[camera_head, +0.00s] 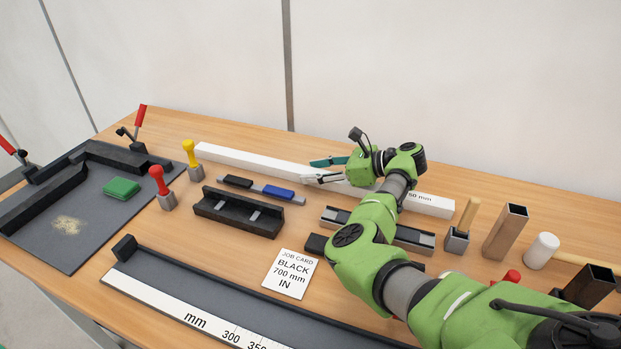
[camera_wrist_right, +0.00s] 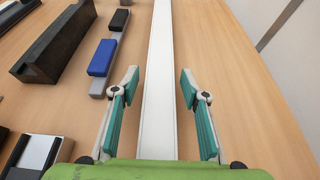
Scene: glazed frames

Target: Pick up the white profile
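The white profile (camera_head: 250,163) is a long white bar lying along the back of the table. Its right end bears a printed label ending in "50 mm". My right arm hides part of it in the head view. My right gripper (camera_head: 310,171) is over the middle of the profile. In the right wrist view the gripper (camera_wrist_right: 160,78) is open, with one teal-padded finger on each side of the profile (camera_wrist_right: 158,100) and a gap on both sides. I cannot tell how far above the table the fingertips are. My left gripper is not in view.
In front of the profile lie a black channel block (camera_head: 238,212), a blue-and-black tool (camera_head: 278,192) and a job card (camera_head: 291,273) reading "BLACK 700 mm IN". Red (camera_head: 158,180) and yellow (camera_head: 189,152) handled stamps stand left. A white-headed mallet (camera_head: 541,250) lies right.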

